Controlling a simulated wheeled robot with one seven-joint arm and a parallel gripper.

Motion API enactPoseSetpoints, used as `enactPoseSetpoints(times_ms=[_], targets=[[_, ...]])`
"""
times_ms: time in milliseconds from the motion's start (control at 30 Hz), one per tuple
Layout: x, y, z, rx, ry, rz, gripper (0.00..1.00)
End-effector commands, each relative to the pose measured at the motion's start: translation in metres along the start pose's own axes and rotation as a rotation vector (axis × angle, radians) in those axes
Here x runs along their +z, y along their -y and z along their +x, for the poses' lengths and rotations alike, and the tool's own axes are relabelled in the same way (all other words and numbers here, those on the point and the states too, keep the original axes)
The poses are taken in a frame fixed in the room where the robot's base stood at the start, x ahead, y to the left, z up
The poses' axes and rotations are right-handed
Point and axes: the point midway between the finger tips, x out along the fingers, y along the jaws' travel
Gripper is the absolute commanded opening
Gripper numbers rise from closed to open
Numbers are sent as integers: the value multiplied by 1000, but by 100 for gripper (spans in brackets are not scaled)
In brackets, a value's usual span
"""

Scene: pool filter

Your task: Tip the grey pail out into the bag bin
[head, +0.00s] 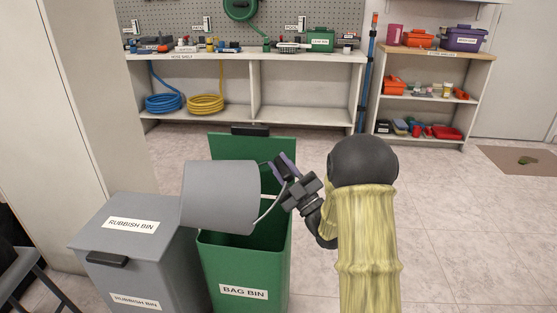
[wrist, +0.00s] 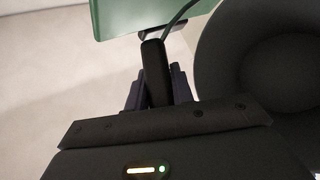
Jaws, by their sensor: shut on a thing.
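The grey pail (head: 220,198) is tipped onto its side above the open green bag bin (head: 243,268). Its thin wire handle runs from the pail to my gripper (head: 284,170), which is to its right. In the wrist view my gripper (wrist: 157,92) is shut on the dark grip of the handle (wrist: 154,70). The pail's dark round shape (wrist: 280,75) fills the right side there. The bag bin's lid (head: 225,147) stands up at the back. I cannot see the pail's contents or the bottom of the bin.
A grey rubbish bin (head: 135,235) with a shut lid stands close at the left of the bag bin. A tall cabinet (head: 75,110) is behind it. A hose shelf (head: 255,90) and a smaller shelf (head: 430,95) line the back.

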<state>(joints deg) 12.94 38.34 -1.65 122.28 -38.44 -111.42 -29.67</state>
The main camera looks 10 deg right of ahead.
Motion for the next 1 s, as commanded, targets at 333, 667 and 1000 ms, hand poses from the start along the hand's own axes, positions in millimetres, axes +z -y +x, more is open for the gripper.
enactPoseSetpoints(times_ms=[333, 667, 1000], targets=[[-1, 0, 1, -1, -3, 0, 0], [-16, 4, 16, -69, -3, -66, 0], [-44, 15, 44, -223, 2, -226, 0]])
